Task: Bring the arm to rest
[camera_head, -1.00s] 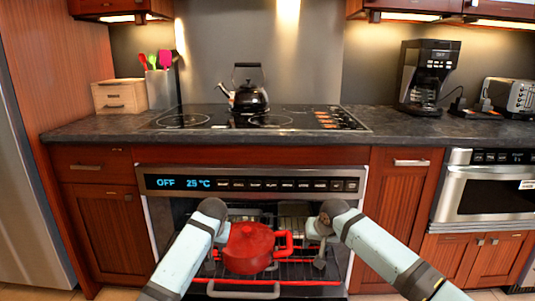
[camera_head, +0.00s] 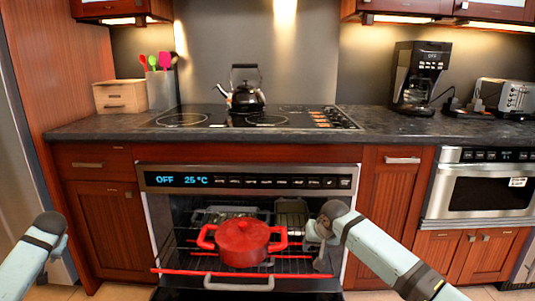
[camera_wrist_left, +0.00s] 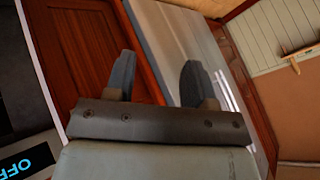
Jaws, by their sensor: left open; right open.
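My left arm is at the far left of the head view, clear of the oven; its gripper fingers do not show there. In the left wrist view my left gripper (camera_wrist_left: 158,78) is open and empty, with wood cabinet and metal panels behind it. My right gripper (camera_head: 320,250) is at the right side of the oven opening, beside the red pot (camera_head: 243,245) and apart from its right handle. Its fingers are small and partly hidden by the wrist. The lidded pot sits upright on the oven rack (camera_head: 180,271).
The oven (camera_head: 160,181) is open below its display, with its door handle (camera_head: 239,286) low in front. A kettle (camera_head: 245,98) stands on the cooktop. A coffee maker (camera_head: 412,85) and toaster (camera_head: 503,95) stand at the right. Cabinet fronts flank the oven.

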